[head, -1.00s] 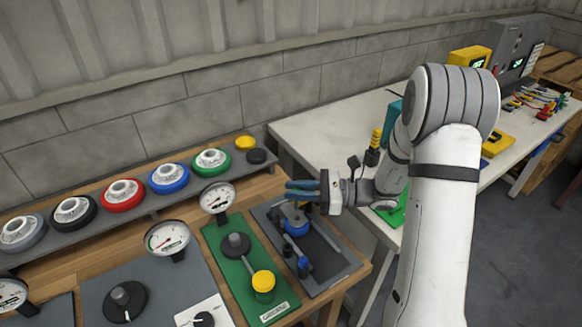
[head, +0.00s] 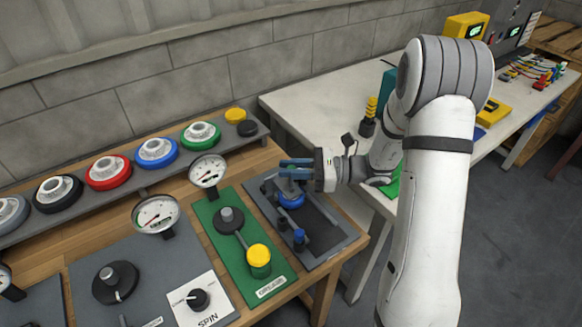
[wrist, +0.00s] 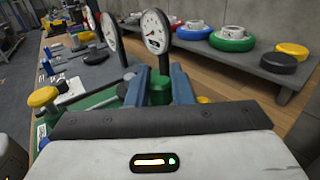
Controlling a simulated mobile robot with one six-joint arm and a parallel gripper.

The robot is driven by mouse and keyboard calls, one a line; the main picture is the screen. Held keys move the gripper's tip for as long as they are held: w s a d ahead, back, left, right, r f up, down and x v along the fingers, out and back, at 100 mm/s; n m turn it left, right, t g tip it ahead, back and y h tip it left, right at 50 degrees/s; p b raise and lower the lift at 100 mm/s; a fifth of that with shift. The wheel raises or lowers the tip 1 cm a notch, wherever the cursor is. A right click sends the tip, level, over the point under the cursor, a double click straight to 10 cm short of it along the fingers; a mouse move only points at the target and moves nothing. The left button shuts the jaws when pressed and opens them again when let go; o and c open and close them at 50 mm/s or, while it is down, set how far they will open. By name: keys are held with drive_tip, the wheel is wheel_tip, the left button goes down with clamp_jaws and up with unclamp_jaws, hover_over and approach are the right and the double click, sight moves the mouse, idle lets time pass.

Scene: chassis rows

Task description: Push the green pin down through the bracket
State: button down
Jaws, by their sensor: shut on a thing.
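My gripper (head: 292,169) is at the dark panel with the blue ring. In the wrist view, its two blue-grey fingers (wrist: 159,84) are on either side of a green cylinder (wrist: 160,94), which I take for the green pin. The fingers are shut on it. Its lower part is hidden by my gripper body. In the head view I cannot make out the pin between the fingers. Just below the fingers, a blue ring (head: 291,201) sits on the dark panel (head: 320,247). I cannot tell which part is the bracket, nor how far the pin is through it.
A green panel (head: 222,235) with a grey knob, a lever and a yellow cap (head: 258,255) lies left of the dark panel. A gauge (head: 208,171) stands close by. Several coloured wheels line the back shelf (head: 172,180). A white table (head: 310,105) adjoins on the right.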

sight(292, 187)
drive_tip(key=shift+f+b, duration=0.6)
drive_tip(key=shift+f, duration=0.55)
idle(0.8)
drive_tip(key=shift+f+b, duration=1.1)
drive_tip(key=shift+f, duration=0.6)
drive_tip(key=c, duration=1.2)
unclamp_jaws()
drive_tip(key=d, duration=0.8)
drive_tip(key=shift+s, duration=0.2)
drive_tip(key=shift+a+r, duration=0.1)
